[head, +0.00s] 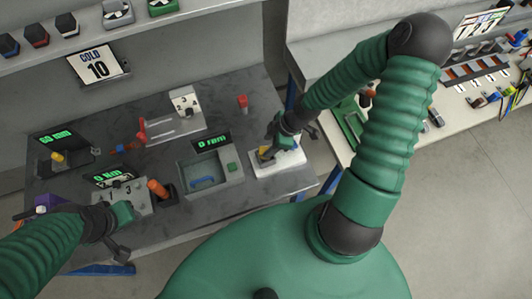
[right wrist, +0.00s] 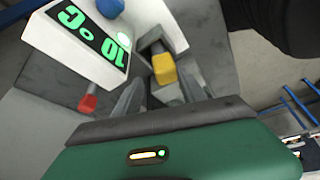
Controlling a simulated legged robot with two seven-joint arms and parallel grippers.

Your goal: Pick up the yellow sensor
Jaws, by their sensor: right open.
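The yellow sensor (head: 265,152) sits on a white unit (head: 288,165) at the right end of the dark bench in the head view. In the right wrist view the yellow block (right wrist: 163,69) stands in a grey holder (right wrist: 152,40) beside the white unit's green display (right wrist: 90,35). My right gripper (head: 271,147) is directly over the sensor. In the right wrist view its open fingers (right wrist: 160,92) are either side of and just short of the block; I see no grip on it. My left gripper (head: 121,222) is at the bench's front left; its jaw state is unclear.
A grey device with a display (head: 211,165) stands left of the white unit. A red piece (head: 242,103) stands behind it. An orange handle (head: 157,189) and another yellow piece (head: 58,157) are farther left. A second table (head: 455,125) is at the right.

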